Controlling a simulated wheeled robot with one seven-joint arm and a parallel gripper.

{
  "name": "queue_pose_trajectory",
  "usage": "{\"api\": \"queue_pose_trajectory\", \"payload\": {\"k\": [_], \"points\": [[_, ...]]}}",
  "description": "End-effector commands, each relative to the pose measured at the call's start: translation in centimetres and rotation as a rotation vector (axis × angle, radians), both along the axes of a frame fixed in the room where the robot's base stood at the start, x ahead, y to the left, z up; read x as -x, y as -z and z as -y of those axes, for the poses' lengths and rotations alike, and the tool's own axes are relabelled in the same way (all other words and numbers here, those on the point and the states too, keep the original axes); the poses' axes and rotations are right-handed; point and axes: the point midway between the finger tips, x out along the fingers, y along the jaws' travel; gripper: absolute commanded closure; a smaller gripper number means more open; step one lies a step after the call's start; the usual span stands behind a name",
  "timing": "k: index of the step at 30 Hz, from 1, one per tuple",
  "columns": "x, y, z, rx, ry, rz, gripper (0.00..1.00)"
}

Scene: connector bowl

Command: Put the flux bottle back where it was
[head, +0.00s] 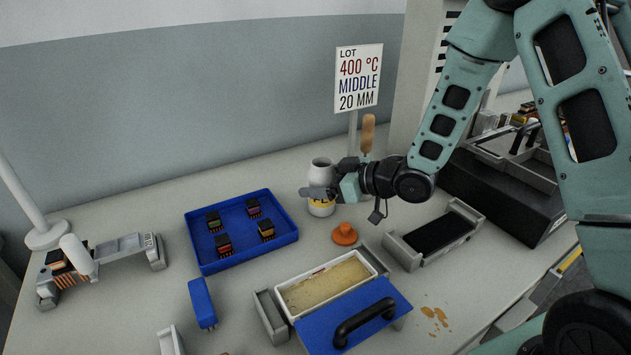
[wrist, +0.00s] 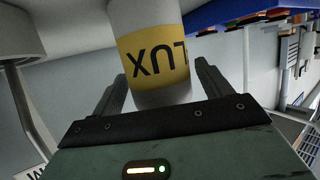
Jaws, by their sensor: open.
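The flux bottle (head: 321,180) is a whitish bottle with a yellow label, standing upright on the table at the back, right of the blue tray. In the wrist view the flux bottle (wrist: 150,50) stands between the fingers, its label letters upside down. My gripper (head: 325,193) reaches it from the right and is open around its lower part. In the wrist view my gripper (wrist: 160,88) has a finger on each side, with a visible gap on the right. An orange cap-like piece (head: 344,234) lies on the table in front of the bottle.
The blue tray (head: 206,265) holds several black connectors. A sign (head: 358,80) and a wooden handle (head: 368,134) stand behind the gripper. A solder-like bath (head: 325,285), a blue block (head: 202,303) and a grey-ended holder (head: 435,235) are in front. Brown spots (head: 434,316) mark the table.

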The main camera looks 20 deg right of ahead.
Motion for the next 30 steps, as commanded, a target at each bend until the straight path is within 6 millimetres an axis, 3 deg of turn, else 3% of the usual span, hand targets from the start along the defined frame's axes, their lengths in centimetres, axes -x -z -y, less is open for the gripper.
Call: {"api": "queue_pose_trajectory", "payload": {"k": [9, 15, 30], "points": [[4.6, -2.3, 4.5, 0.0, 0.004, 0.0, 0.22], [6.4, -3.3, 6.2, 0.0, 0.003, 0.001, 0.22], [7.1, -3.5, 6.7, -0.001, 0.0, -0.001, 0.22]]}}
